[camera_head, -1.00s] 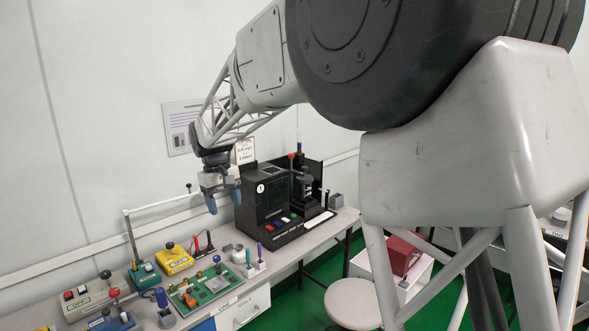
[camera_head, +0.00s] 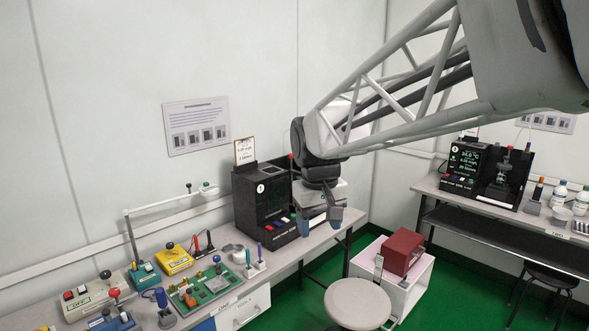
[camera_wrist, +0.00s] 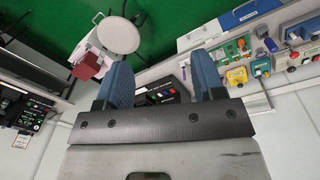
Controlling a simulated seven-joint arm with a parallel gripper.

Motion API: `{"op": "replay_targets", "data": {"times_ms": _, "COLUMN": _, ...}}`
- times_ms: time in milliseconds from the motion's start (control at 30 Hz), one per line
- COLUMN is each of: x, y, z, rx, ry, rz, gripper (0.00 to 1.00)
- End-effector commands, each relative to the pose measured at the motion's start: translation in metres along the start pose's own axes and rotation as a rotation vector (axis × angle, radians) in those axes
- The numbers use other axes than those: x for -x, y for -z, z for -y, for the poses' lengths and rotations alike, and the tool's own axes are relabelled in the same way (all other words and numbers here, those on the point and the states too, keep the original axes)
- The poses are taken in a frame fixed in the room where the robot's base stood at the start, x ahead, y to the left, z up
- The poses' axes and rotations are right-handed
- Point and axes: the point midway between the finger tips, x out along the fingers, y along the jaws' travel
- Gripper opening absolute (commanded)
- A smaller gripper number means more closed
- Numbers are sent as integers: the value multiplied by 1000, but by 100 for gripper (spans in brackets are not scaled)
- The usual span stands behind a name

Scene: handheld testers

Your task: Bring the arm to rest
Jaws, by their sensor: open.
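My gripper (camera_head: 333,217) hangs in the air in front of the right part of the black tester marked 1 (camera_head: 262,200), hiding part of it. In the wrist view my gripper's two blue fingers (camera_wrist: 164,82) are spread apart with nothing between them. The black tester (camera_wrist: 163,94) shows partly between and behind the fingers. My arm reaches in from the upper right of the head view.
Several handheld testers, such as a yellow one (camera_head: 174,261) and a green board (camera_head: 203,290), lie on the left bench. A stool (camera_head: 357,304) and a white cart with a red box (camera_head: 403,251) stand on the floor. Another black tester (camera_head: 487,175) stands on the right bench.

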Motion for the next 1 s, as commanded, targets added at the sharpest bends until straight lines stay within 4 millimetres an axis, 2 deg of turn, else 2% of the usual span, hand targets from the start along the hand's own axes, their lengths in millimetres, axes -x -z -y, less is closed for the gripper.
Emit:
{"op": "replay_targets", "data": {"times_ms": 33, "x": 0, "y": -15, "z": -6, "rx": -20, "ry": 0, "rz": -9, "gripper": 63}}
{"op": "replay_targets", "data": {"times_ms": 500, "x": -18, "y": -138, "z": -38, "rx": -184, "ry": -3, "rz": -86, "gripper": 63}}
{"op": "replay_targets", "data": {"times_ms": 800, "x": -41, "y": -214, "z": -44, "rx": -289, "ry": -8, "rz": -135, "gripper": 63}}
{"op": "replay_targets", "data": {"times_ms": 1000, "x": -57, "y": -251, "z": -44, "rx": -344, "ry": -11, "rz": -161, "gripper": 63}}
